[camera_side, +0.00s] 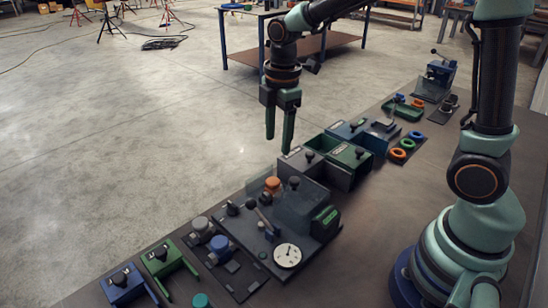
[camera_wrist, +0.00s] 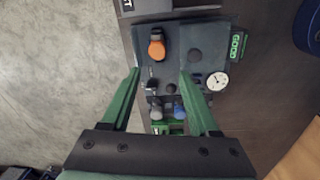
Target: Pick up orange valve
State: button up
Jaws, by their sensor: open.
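The orange valve (camera_side: 272,184) is a small round knob on the dark panel (camera_side: 318,243), partly behind a clear cover in the side view. In the wrist view the orange valve (camera_wrist: 156,47) shows beyond my fingertips, toward the top left of the dark panel. My gripper (camera_side: 279,146) is open and empty, above and apart from the panel. In the wrist view its two green fingers (camera_wrist: 160,72) stand wide apart, with the valve nearer the left finger's side.
A gauge (camera_side: 288,255) and black knobs sit on the same panel. Open-topped bins (camera_side: 349,163) stand behind it. Grey and blue knobs (camera_side: 220,246) and U-shaped green and blue parts (camera_side: 168,262) lie in front. Bare floor is at the left.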

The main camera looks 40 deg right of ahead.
notch_tip(320, 180, down, 3)
jog(key=w+n, duration=0.1)
jog(key=n, duration=0.1)
send_over(273, 181)
jog(key=shift+g, duration=0.3)
jog(key=f, duration=0.5)
jog(key=shift+s+a+f, duration=0.2)
jog(key=shift+f, duration=0.1)
jog(key=shift+w+d+f, duration=0.1)
jog(key=shift+f, duration=1.35)
jog(key=shift+w+d+f, duration=0.1)
jog(key=shift+f, duration=1.35)
jog(key=shift+c, duration=0.3)
grip_shut()
